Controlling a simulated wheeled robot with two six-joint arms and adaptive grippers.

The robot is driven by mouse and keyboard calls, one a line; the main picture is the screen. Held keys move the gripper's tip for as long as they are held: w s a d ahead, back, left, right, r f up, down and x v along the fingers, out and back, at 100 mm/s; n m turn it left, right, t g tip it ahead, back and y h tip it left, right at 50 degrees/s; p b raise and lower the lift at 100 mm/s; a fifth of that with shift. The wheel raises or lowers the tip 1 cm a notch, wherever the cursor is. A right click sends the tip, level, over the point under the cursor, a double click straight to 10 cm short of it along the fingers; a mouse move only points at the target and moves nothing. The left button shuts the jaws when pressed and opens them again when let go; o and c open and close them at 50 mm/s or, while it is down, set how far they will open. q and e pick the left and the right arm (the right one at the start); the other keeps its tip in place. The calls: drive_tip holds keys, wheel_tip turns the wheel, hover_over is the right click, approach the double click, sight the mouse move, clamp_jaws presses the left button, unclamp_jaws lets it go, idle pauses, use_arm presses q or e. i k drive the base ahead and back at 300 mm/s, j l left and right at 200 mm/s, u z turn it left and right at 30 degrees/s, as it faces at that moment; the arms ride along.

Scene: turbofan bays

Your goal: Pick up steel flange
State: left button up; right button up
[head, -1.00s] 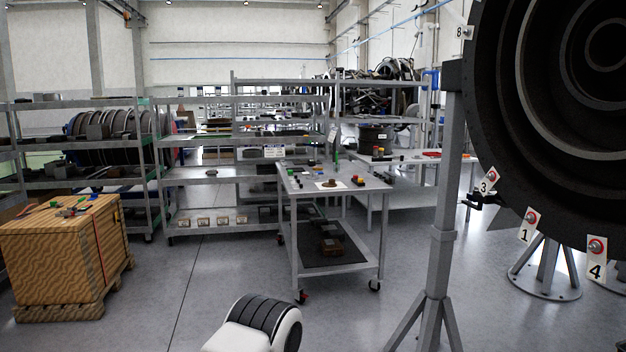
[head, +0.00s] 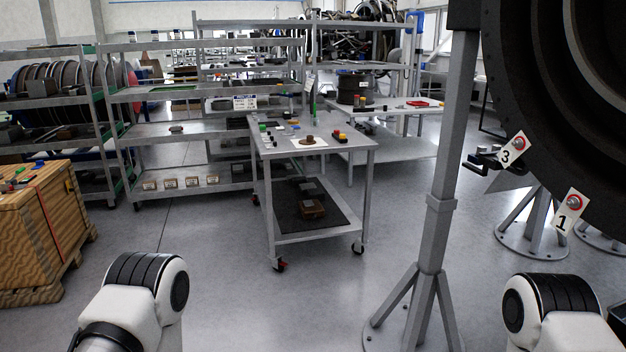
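A small brown, flange-like round part (head: 309,139) lies on a white sheet on the top of a grey wheeled cart (head: 271,150) ahead of me. It is too small to tell whether it is the steel flange. Several other small parts lie on the same top, among them a red and yellow piece (head: 340,135). Parts of both my arms show at the bottom left and bottom right. Neither gripper is in view.
A grey stand post (head: 441,200) with splayed legs rises right of the cart, beside the big dark engine ring (head: 560,120). A wooden crate (head: 30,240) stands at the left. Shelving (head: 180,130) lines the back. The floor (head: 235,270) before the cart is clear.

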sight(291, 131)
drive_tip(key=i+u, duration=0.2)
drive_tip(key=i, duration=2.7)
